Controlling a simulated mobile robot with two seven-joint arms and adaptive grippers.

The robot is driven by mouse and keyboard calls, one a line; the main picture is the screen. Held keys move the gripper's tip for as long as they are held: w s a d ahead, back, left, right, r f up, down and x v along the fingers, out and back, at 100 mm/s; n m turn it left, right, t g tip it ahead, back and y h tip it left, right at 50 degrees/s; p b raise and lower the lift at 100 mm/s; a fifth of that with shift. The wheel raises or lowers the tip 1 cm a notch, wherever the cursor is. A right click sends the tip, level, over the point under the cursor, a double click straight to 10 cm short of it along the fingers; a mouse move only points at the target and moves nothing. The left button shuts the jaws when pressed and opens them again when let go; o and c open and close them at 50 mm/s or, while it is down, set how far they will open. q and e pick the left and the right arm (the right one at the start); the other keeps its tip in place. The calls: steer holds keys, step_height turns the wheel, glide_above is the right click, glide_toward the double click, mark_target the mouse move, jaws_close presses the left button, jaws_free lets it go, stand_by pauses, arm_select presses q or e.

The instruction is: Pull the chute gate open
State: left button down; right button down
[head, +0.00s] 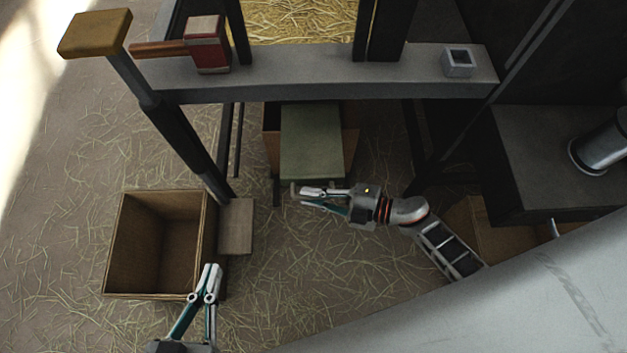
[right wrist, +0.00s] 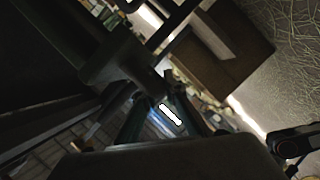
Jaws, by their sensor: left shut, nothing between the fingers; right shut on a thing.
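The chute gate seems to be the flat grey-green panel (head: 312,140) in the middle of the head view, below the grey beam and over a wooden box. A thin bar runs along its near edge, partly hidden by my right gripper. My right gripper (head: 299,194) reaches in from the right and is shut on what looks like this handle bar. In the right wrist view my fingers (right wrist: 158,100) close at a dark part; the exact grip is too dark to tell. My left gripper (head: 212,269) is shut and empty, by the open wooden box's near right corner.
An open, empty wooden box (head: 120,245) stands on the straw-strewn floor at left. The grey beam (head: 320,75) carries a red block (head: 208,52) with a wooden handle and a small square socket (head: 458,62). A dark post with a tan pad (head: 95,33) rises at left.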

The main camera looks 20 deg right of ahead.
arm_select(q)
steer(key=shift+w+a+m, duration=0.15)
steer(key=shift+a+m, duration=0.25)
steer(key=shift+a, duration=0.1)
arm_select(e)
steer(key=shift+s+a+f, duration=0.1)
steer(key=shift+s+a, duration=0.05)
steer(key=shift+s, duration=0.35)
steer(key=shift+s+a, duration=0.15)
steer(key=shift+s, duration=0.35)
steer(key=shift+s, duration=0.1)
steer(key=c, duration=2.1)
jaws_free()
steer(key=shift+c, duration=0.2)
arm_select(q)
steer(key=shift+d, duration=0.1)
arm_select(e)
steer(key=shift+o, duration=0.3)
arm_select(q)
steer(key=shift+r, duration=0.1)
arm_select(e)
steer(key=v, duration=1.2)
